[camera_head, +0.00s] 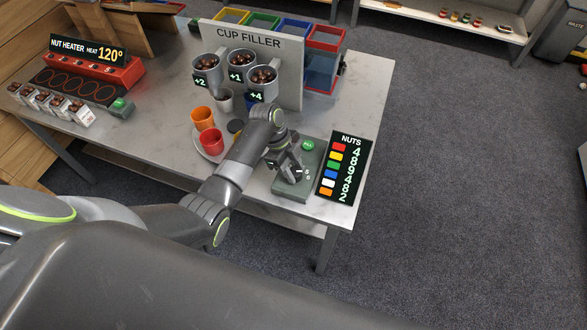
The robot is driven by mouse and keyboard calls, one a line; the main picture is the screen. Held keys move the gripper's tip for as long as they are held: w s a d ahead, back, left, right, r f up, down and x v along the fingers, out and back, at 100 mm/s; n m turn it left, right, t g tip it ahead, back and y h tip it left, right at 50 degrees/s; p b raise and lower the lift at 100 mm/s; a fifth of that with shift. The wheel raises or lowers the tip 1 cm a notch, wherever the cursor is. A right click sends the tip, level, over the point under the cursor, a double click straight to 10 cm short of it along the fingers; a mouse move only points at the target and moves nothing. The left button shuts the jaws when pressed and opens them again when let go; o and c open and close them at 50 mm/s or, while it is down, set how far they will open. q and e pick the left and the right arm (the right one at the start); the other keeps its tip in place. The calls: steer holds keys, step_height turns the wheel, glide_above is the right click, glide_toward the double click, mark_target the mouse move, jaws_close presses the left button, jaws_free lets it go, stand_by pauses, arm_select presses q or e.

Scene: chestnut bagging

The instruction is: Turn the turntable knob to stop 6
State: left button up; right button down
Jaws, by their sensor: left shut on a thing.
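The turntable (202,154) is a round pale plate on the table and carries an orange cup (202,117) and a red cup (211,140). My left arm covers part of it. The grey-green control box (290,191) stands to its right, near the table's front edge, with a green button (307,145) at the back. My left gripper (292,172) points down over this box and is shut on the knob, which is mostly hidden by the fingers. Small white marks show beside the fingers, and I cannot tell which stop the knob points at. My right gripper is out of view.
The nuts sign (343,167) stands just right of the control box. The cup filler panel (285,60) with several nut-filled cups (262,79) stands behind. The nut heater (90,75) is at the left. The table's right end (372,80) is clear.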

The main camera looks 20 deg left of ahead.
arm_select(q)
steer(key=shift+m, duration=0.6)
steer(key=o, duration=1)
steer(key=shift+r, duration=0.1)
steer(key=p+v, duration=0.2)
steer(key=v, duration=1.5)
steer(key=shift+w, duration=0.4)
